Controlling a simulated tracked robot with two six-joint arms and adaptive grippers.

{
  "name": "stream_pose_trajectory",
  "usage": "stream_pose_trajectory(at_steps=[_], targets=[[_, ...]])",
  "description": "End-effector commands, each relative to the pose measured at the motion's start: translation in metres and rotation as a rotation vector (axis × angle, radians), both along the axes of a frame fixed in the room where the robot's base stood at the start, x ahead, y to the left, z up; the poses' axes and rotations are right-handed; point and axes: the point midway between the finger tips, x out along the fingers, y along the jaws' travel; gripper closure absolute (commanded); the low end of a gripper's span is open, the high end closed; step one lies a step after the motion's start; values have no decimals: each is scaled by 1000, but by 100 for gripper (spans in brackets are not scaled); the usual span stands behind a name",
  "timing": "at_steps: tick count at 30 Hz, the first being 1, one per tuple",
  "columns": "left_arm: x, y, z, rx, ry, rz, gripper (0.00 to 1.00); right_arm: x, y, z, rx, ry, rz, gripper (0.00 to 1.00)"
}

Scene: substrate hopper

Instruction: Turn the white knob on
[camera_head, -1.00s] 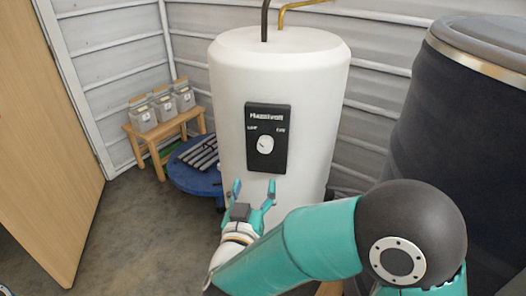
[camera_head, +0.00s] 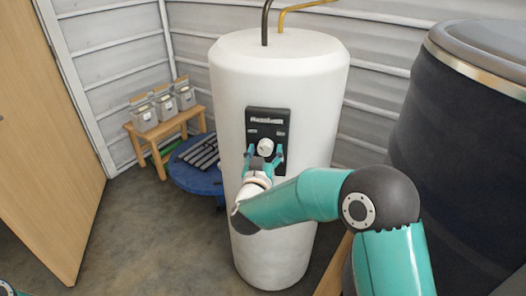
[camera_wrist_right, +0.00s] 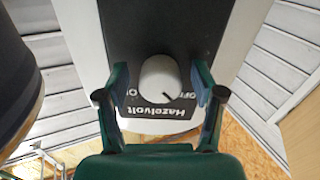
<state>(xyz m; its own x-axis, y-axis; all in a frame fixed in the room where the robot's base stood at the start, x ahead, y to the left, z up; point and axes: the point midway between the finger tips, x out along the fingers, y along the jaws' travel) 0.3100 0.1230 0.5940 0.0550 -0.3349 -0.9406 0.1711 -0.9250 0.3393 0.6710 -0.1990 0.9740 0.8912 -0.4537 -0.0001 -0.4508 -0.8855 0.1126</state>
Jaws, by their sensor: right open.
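The white knob (camera_head: 265,146) sits on a dark panel (camera_head: 282,115) on the front of a white tank. My right gripper (camera_head: 266,152) is at the panel, open, with one finger on each side of the knob. In the right wrist view the panel is upside down. There the knob (camera_wrist_right: 159,76) lies between the two spread fingers of the gripper (camera_wrist_right: 160,82), with small gaps on both sides. Its dark mark points to the lower right, toward the OFF label. The other label is partly hidden. My left gripper does not show.
The white tank (camera_head: 275,75) stands upright with pipes at its top. A large dark barrel (camera_head: 455,140) is close on the right. A wooden bench (camera_head: 165,128) with grey bins and a round blue object (camera_head: 190,178) are on the left. Floor is free at front left.

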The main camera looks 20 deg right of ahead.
Motion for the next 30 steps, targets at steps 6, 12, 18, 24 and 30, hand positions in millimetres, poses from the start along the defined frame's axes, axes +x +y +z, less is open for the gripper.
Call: stream_pose_trajectory(at_steps=[6, 12, 18, 24, 30], targets=[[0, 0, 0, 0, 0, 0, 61, 0, 0, 0, 0, 0, 0, 32], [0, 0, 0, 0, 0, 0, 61, 0, 0, 0, 0, 1, -1, 64], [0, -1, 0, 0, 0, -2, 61, 0, 9, 0, 1, 0, 2, 92], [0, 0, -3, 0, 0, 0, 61, 0, 1, -1, 12, -6, 2, 92], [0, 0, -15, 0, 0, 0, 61, 0, 1, -3, 67, -34, 2, 92]])
